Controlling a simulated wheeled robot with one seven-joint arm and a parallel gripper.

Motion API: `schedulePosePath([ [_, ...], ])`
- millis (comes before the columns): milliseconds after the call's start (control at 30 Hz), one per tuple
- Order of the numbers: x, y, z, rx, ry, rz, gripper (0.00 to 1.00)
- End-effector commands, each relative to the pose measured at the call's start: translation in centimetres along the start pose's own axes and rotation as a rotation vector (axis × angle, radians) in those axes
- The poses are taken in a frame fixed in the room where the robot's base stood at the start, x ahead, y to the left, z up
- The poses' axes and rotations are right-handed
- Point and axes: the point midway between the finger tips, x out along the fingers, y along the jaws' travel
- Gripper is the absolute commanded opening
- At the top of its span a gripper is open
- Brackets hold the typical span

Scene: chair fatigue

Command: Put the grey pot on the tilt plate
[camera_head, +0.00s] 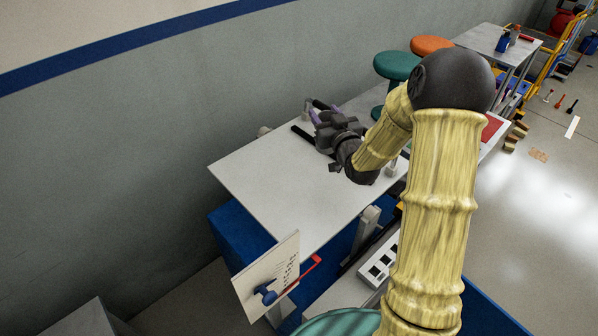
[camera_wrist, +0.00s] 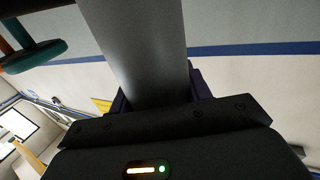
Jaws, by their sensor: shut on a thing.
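My gripper (camera_head: 318,108) is at the far edge of a pale grey plate-like top (camera_head: 270,190), its purple fingers pointing away to the back left. In the wrist view a smooth grey body, which I take to be the grey pot (camera_wrist: 145,45), fills the space between the purple fingers, and the gripper is shut on it. Its far end runs out of that view. Which surface is the tilt plate is not marked; the pale top is the large bare plate nearest my gripper.
A white panel (camera_head: 255,272) with a blue knob and red lever stands at the near edge. Green (camera_head: 396,65) and orange (camera_head: 431,45) stools stand behind. The near left of the top is clear.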

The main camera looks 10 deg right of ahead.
Motion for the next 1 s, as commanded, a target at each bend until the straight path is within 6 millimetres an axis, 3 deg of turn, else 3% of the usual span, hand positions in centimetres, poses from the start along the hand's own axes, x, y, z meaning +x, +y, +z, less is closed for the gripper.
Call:
schedulePosePath([
  [167, 0.1, -0.3, 0.8, 0.001, -0.002, -0.006, 0.12],
  [500, -0.1, 0.3, 5.5, 0.001, -0.001, 0.004, 0.12],
  [867, 0.0, 0.2, 5.9, 0.0, 0.001, 0.003, 0.12],
  [1000, 0.0, 0.2, 7.0, 0.002, -0.001, 0.002, 0.12],
])
